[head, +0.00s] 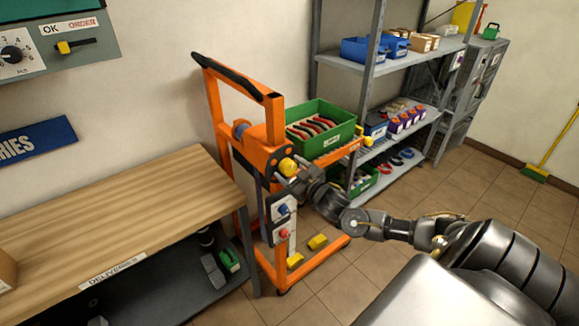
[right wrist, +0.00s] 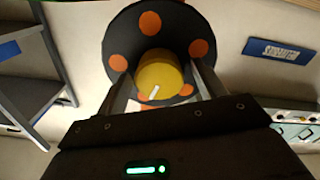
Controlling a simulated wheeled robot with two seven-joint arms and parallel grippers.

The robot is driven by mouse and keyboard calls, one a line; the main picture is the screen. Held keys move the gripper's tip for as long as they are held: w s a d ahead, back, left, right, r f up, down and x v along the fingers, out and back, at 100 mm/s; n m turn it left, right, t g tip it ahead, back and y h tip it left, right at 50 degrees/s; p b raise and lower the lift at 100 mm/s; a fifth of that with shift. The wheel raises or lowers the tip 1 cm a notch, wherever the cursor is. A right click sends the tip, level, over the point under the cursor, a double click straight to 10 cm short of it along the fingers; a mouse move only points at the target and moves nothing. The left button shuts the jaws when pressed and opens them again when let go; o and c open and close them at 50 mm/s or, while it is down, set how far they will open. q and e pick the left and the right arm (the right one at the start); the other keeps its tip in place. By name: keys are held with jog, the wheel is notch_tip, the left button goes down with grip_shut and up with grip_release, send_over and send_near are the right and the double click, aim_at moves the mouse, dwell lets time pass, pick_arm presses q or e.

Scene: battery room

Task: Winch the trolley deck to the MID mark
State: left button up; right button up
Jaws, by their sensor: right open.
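The orange trolley (head: 215,110) stands between the bench and the shelves. Its orange deck (head: 338,154) carries a green crate (head: 335,136) of red and black items. A yellow knob (head: 287,165) sits on the winch side; in the right wrist view the knob (right wrist: 160,78) stands out before a black disc with orange spots (right wrist: 178,25). My right gripper (head: 294,173) is at the knob, its open fingers (right wrist: 160,90) on either side of it. I cannot tell whether they touch it. No MID mark is readable. My left gripper is not in view.
A wooden bench (head: 120,205) is left of the trolley. Metal shelves (head: 345,60) with blue bins and boxes stand behind it, right. The control box with blue and red buttons (head: 283,222) hangs below the knob.

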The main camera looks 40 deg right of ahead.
jog(key=shift+w, duration=0.3)
jog(key=c, duration=1)
jog(key=shift+n, duration=0.4)
